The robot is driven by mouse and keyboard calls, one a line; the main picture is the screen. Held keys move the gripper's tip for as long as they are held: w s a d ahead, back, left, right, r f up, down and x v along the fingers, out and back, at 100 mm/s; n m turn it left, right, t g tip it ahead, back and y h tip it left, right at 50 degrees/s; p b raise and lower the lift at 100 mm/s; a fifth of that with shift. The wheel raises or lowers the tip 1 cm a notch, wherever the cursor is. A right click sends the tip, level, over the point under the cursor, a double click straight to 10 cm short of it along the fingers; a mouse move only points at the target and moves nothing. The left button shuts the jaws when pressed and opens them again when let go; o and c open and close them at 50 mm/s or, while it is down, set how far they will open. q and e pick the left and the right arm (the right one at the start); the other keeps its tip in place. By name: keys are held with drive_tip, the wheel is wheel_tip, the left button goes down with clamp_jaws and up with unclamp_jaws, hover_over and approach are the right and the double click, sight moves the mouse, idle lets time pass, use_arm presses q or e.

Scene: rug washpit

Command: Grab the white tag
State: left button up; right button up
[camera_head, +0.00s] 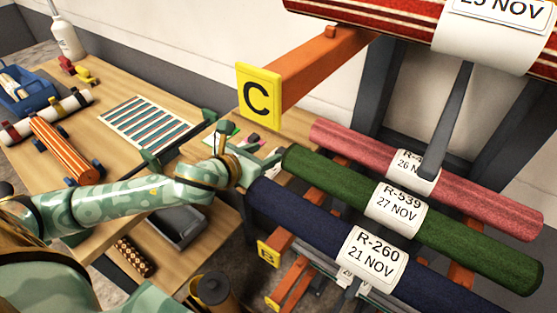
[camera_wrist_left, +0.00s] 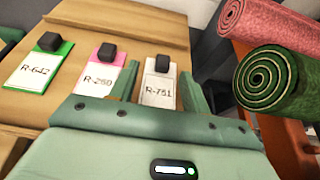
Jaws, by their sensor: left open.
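The white tag (camera_wrist_left: 158,90), marked R-751 with a black block at its top end, lies on a wooden surface in the left wrist view. It is the rightmost of three tags in a row. My left gripper (camera_wrist_left: 157,78) is open, with one finger at each side of the white tag; I cannot tell whether they touch it. In the head view my left gripper (camera_head: 262,158) is over the end of the wooden bench, beside the rolled rugs, and I cannot make out the white tag there. My right gripper is not in view.
A pink tag (camera_wrist_left: 99,82) and a green tag (camera_wrist_left: 38,66) lie left of the white one. A green rolled rug (camera_wrist_left: 265,78) and a pink one (camera_wrist_left: 262,30) are close on the right. A yellow C sign (camera_head: 258,97) hangs on an orange arm above.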

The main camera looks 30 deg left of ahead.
sight(282, 150)
use_arm(q)
drive_tip(key=shift+x, duration=1)
drive_tip(key=x, duration=0.1)
drive_tip(key=b+x, duration=0.1)
drive_tip(key=x, duration=0.1)
drive_tip(key=b+x, duration=0.1)
drive_tip(key=shift+d+f, duration=0.3)
drive_tip(key=shift+d, duration=0.1)
drive_tip(key=shift+w+f, duration=0.1)
drive_tip(key=shift+w, duration=0.35)
drive_tip(key=shift+s, duration=0.1)
drive_tip(key=shift+c, duration=0.6)
clamp_jaws()
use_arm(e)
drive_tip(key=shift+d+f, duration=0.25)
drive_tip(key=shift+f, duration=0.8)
